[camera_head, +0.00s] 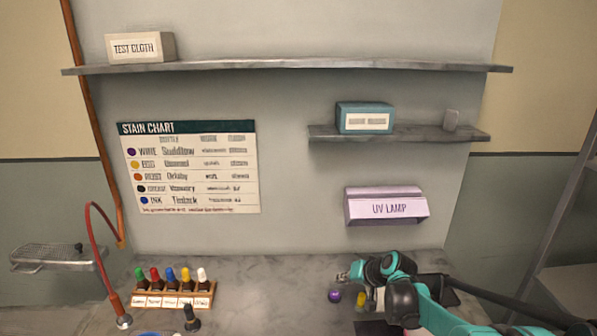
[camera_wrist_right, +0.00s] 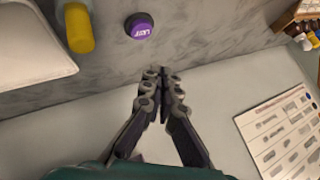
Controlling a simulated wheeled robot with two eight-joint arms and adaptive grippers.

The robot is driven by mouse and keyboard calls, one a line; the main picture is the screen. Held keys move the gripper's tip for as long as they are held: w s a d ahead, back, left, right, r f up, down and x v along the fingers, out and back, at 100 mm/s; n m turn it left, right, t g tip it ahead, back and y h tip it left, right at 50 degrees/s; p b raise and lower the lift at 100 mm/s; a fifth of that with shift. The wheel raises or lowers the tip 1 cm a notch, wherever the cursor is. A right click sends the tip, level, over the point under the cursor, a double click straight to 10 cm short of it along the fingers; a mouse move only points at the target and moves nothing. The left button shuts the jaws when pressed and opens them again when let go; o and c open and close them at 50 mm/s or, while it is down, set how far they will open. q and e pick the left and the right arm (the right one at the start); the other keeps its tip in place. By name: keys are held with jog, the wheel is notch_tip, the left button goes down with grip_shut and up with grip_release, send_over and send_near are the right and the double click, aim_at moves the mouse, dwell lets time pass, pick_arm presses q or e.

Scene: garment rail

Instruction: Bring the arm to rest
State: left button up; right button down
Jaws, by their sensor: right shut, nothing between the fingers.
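My right gripper (camera_head: 343,277) is at the end of the teal and black arm that comes in from the lower right in the head view. It is above the back part of the grey counter, with nothing held. In the right wrist view the fingertips (camera_wrist_right: 163,77) are together and empty. A round purple item (camera_head: 335,296) is close by on the counter; it also shows beyond the fingertips in the wrist view (camera_wrist_right: 139,26), apart from them. My left gripper is not in view.
A yellow cylinder (camera_head: 361,301) is beside the purple item. A rack of coloured-cap bottles (camera_head: 172,298) and a red curved tube (camera_head: 100,255) are at left. The UV lamp (camera_head: 386,207) is on the wall above the arm. The counter's middle (camera_head: 265,285) is clear.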

jog(key=s+r+h, duration=0.2)
jog(key=s+r, duration=0.4)
jog(key=s, duration=0.5)
jog(key=s+d+f+n+h, duration=0.1)
jog(key=s+d+f+h, duration=0.1)
jog(key=s, duration=1.9)
jog(key=shift+s+f+n+h, duration=0.2)
jog(key=shift+s+n+h, duration=0.2)
jog(key=shift+h, duration=0.1)
jog(key=shift+d, duration=0.1)
